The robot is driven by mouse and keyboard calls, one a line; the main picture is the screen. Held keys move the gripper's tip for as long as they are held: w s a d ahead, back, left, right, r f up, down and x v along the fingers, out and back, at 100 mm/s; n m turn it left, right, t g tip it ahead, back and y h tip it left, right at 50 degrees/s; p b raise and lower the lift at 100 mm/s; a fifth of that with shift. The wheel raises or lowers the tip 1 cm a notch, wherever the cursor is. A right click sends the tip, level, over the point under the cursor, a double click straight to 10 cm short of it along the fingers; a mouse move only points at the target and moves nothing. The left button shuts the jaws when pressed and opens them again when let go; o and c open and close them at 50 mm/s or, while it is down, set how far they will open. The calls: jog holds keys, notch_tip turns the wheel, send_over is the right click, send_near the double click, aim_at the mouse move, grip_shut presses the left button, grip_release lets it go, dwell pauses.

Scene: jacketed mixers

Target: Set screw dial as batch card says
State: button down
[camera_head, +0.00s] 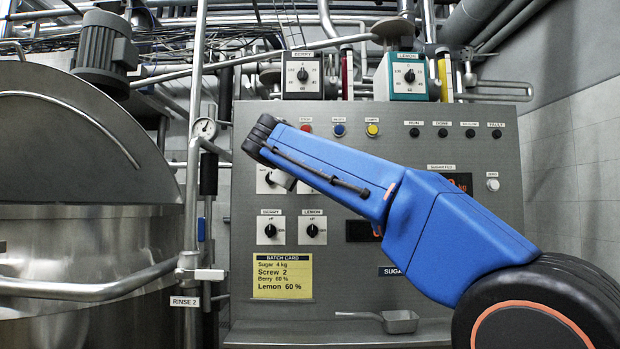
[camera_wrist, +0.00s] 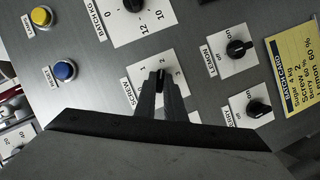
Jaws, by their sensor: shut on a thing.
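The screw dial has a white plate marked 1, 2 and 3 (camera_wrist: 180,72) in the wrist view. My gripper (camera_wrist: 160,84) is shut on its dark knob, and the fingers cover most of the knob. I cannot tell which number the knob points at. In the head view the dial's plate (camera_head: 262,187) shows partly, behind my blue arm. My gripper is mostly hidden there. The yellow batch card (camera_head: 282,276) reads Sugar 4 kg, Screw 2, Berry 60 %, Lemon 60 %. It also shows in the wrist view (camera_wrist: 300,70).
Below the screw dial are the berry switch (camera_head: 270,230) and lemon switch (camera_head: 312,230). The batch kg dial (camera_wrist: 133,5) is close by. Push buttons (camera_wrist: 64,71) line the panel (camera_head: 340,270). A scoop (camera_head: 400,321) lies on the ledge. A steel vessel (camera_head: 90,240) stands at left.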

jog(key=shift+f, duration=0.15)
jog(key=c, duration=1.8)
grip_release()
jog(key=shift+c, duration=0.2)
jog(key=v, duration=1.7)
jog(key=shift+s, duration=0.15)
